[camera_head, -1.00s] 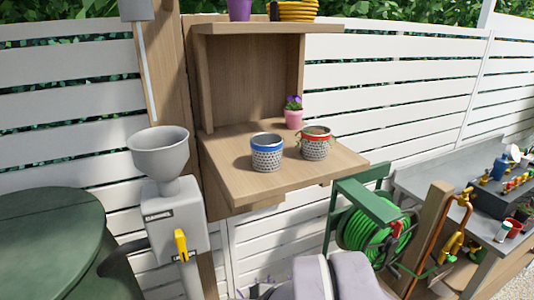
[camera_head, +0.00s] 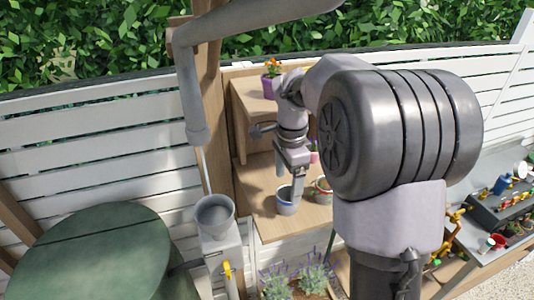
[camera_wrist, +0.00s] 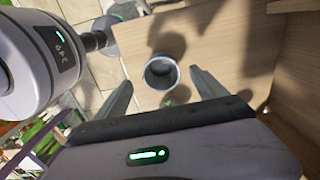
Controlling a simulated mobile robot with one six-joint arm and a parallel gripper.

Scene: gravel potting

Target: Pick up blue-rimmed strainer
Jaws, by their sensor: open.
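The blue-rimmed strainer (camera_head: 286,206) stands upright on the wooden shelf. My gripper (camera_head: 291,186) points down at it from above, and one finger overlaps it in the head view. In the wrist view the strainer (camera_wrist: 162,85) shows its round rim and dark inside between the tips of my open fingers (camera_wrist: 160,76). The fingers look apart from its wall, with nothing held. I cannot tell the exact height of the tips against the rim. The strainer's lower part is mostly hidden in the wrist view.
A red-rimmed strainer (camera_head: 322,194) with contents stands close on the right. A pink flower pot (camera_head: 314,154) is partly hidden behind my arm. A grey funnel (camera_head: 214,213) stands left of the shelf (camera_head: 262,190). A purple pot (camera_head: 270,88) sits on the upper shelf.

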